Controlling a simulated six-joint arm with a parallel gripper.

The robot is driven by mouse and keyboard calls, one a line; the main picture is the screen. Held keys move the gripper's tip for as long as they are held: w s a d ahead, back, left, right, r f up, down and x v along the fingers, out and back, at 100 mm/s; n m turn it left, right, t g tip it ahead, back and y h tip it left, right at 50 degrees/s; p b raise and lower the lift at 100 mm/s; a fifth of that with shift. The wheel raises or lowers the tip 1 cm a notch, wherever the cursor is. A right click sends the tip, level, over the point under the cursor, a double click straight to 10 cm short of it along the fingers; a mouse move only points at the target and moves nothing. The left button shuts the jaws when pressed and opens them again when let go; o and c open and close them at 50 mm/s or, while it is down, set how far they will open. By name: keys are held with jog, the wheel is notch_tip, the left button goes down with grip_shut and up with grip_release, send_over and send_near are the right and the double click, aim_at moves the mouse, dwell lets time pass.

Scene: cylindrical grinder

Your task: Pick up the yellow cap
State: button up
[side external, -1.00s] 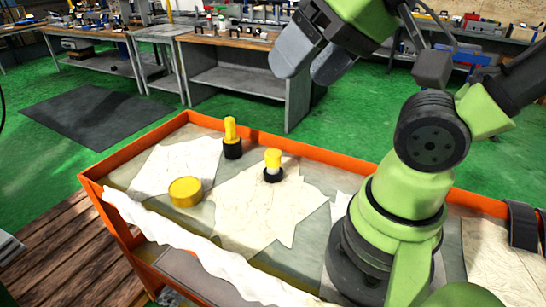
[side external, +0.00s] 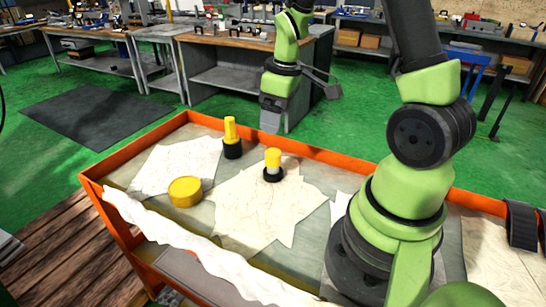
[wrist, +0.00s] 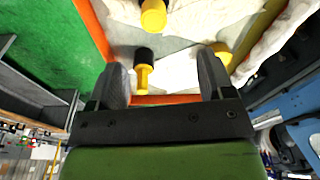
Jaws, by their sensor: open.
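A flat, round yellow cap (side external: 185,191) lies at the left of the orange-edged cart top. In the wrist view, the yellow cap (wrist: 223,50) shows just beyond the right finger, which partly hides it. A yellow-topped piece with a white middle and black base (side external: 273,157) stands on the middle paper. A yellow rod in a black base (side external: 230,128) stands behind it, near the back edge. My gripper (side external: 301,103) is open and empty, above and behind these pieces. Its two spread fingers also show in the wrist view (wrist: 163,65), touching nothing.
The cart's raised orange rim (side external: 310,153) runs along the back. Crumpled white paper sheets (side external: 245,212) cover parts of its top. Grey workbenches (side external: 240,85) stand behind on the green floor. Free room surrounds the cap.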

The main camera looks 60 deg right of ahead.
send_over(273, 152)
jog(key=s, duration=0.1)
notch_tip(273, 152, down, 5)
jog(key=shift+a+r, duration=0.15)
jog(key=shift+w+f, duration=0.15)
jog(key=shift+f, duration=0.9)
jog(key=shift+w+f, duration=0.2)
jog(key=shift+f, duration=0.9)
jog(key=shift+w+f, duration=0.15)
jog(key=shift+f, duration=0.9)
jog(key=c, duration=1)
jog(key=shift+r, duration=0.1)
